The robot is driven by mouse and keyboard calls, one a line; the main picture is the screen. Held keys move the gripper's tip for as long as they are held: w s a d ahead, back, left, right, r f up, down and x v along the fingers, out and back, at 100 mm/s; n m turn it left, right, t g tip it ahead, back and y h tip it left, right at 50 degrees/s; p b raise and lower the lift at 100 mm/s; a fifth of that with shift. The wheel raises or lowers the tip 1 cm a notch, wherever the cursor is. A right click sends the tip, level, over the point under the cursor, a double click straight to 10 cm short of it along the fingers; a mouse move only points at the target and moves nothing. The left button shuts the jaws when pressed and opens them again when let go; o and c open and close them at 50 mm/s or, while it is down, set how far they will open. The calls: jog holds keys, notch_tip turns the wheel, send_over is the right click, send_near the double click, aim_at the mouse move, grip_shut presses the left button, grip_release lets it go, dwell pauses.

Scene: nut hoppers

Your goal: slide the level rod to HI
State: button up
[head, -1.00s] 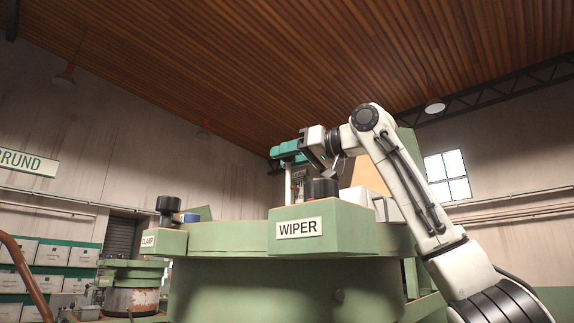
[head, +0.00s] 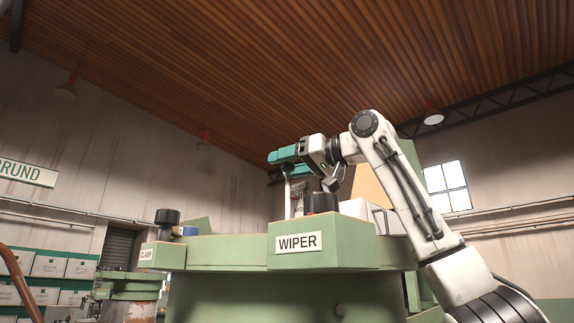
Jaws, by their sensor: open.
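The gripper is open. Its fingertips are too small to make out, and I cannot tell whether they touch the rod.
The green machine's box marked WIPER (head: 323,243) has a black knob (head: 321,203) on top. Another box, marked CLAMP (head: 160,255), with a black knob (head: 167,217), stands at left. A small pale plate (head: 298,188) is beside the rod. Open air lies above the machine.

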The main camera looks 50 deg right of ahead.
jog(key=b+v, duration=0.3)
jog(key=v, duration=0.7)
jog(key=shift+s, duration=0.3)
jog(key=shift+d, duration=0.1)
